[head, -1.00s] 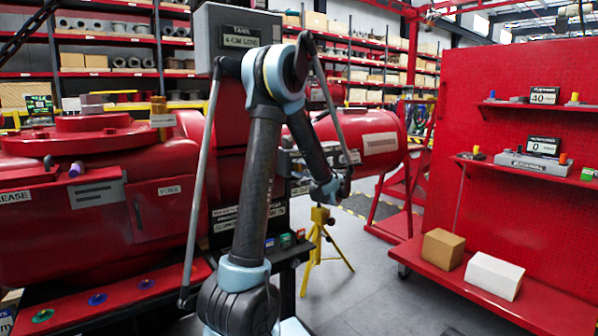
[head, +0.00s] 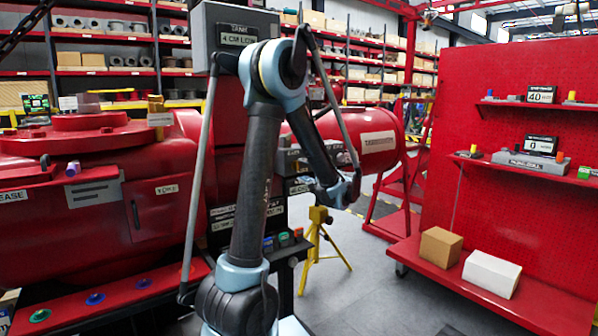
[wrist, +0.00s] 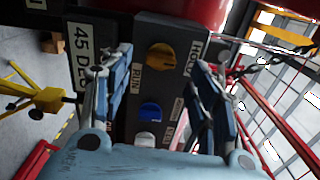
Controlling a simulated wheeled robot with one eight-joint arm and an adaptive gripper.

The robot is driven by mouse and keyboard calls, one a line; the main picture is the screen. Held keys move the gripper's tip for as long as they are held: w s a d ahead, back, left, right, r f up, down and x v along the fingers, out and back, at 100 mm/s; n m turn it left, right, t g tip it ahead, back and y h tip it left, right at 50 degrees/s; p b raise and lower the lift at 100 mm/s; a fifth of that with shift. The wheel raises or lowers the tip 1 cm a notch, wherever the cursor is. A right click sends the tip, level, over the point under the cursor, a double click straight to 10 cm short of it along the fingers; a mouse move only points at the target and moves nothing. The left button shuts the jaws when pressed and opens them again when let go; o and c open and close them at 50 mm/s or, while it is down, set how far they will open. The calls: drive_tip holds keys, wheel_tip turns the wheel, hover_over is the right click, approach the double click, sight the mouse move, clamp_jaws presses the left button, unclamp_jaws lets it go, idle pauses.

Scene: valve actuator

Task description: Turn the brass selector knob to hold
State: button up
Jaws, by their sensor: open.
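In the wrist view the brass selector knob (wrist: 162,56), orange-gold, sits on a dark panel between a RUN label (wrist: 136,76) and a HOLD label (wrist: 194,55). Which label its pointer faces is too small to tell. My gripper (wrist: 161,64) is open, with one finger to the left of the knob and one to the right. The knob shows in the gap between them, and no contact is visible. In the head view my arm reaches to the panel and hides the knob.
A blue knob (wrist: 150,111) and a white knob (wrist: 145,140) sit below the brass one on the same panel. The red rack (head: 530,215) with two boxes stands to the right, with clear grey floor between.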

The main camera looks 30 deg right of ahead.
drive_tip(key=s, duration=0.6)
drive_tip(key=shift+s+d, duration=0.2)
drive_tip(key=w+a+f+n+g+y, duration=0.1)
drive_tip(key=a+f+n+g+y, duration=0.15)
drive_tip(key=a, duration=0.85)
drive_tip(key=w+a+f+n+g+y, duration=0.1)
drive_tip(key=a+f+n+g, duration=0.2)
drive_tip(key=a, duration=0.8)
drive_tip(key=w+a+f+n+g+y, duration=0.15)
drive_tip(key=a+g, duration=0.25)
drive_tip(key=a, duration=0.7)
drive_tip(key=s+a+f+n+g+h, duration=0.2)
drive_tip(key=s+a+f+n+g, duration=0.25)
drive_tip(key=s+a, duration=0.7)
drive_tip(key=s+a+f+n+g+h, duration=0.1)
drive_tip(key=s+f+n+h, duration=0.3)
drive_tip(key=s, duration=0.7)
drive_tip(key=shift+a+f+n+g, duration=0.25)
drive_tip(key=shift+f+n+g, duration=0.15)
drive_tip(key=shift+f+n, duration=0.95)
drive_tip(key=shift+s+f, duration=0.1)
drive_tip(key=shift+f, duration=0.05)
